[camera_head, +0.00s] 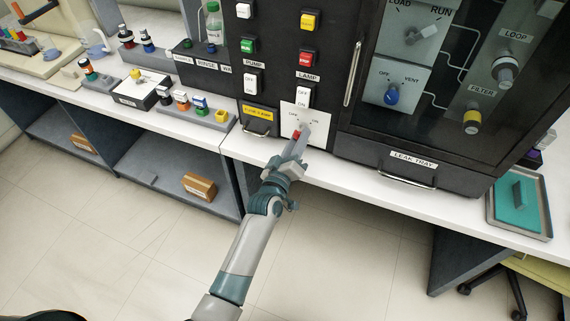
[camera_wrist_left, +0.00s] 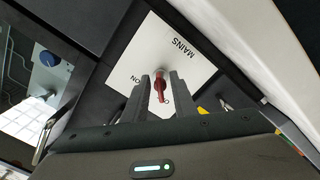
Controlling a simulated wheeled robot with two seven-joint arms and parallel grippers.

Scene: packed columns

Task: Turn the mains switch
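The mains switch is a red handle on a white plate (camera_head: 290,112) low on the black cabinet front. In the left wrist view the plate (camera_wrist_left: 196,75) reads MAINS and ON, and the red handle (camera_wrist_left: 160,84) sticks out toward the camera. My left gripper (camera_head: 301,141) reaches up to the switch in the head view and partly covers it. In the left wrist view the two fingers of my left gripper (camera_wrist_left: 161,92) stand on either side of the red handle, with narrow gaps showing, so it looks open around the handle. My right gripper is not in view.
Above the plate are the LAMP rocker switch (camera_head: 304,97) and the yellow button (camera_head: 310,21). A drawer handle (camera_head: 257,131) is at left. At right are the glass door's long handle (camera_head: 353,74), the leak tray (camera_head: 410,171) and a teal-lined tray (camera_head: 518,204).

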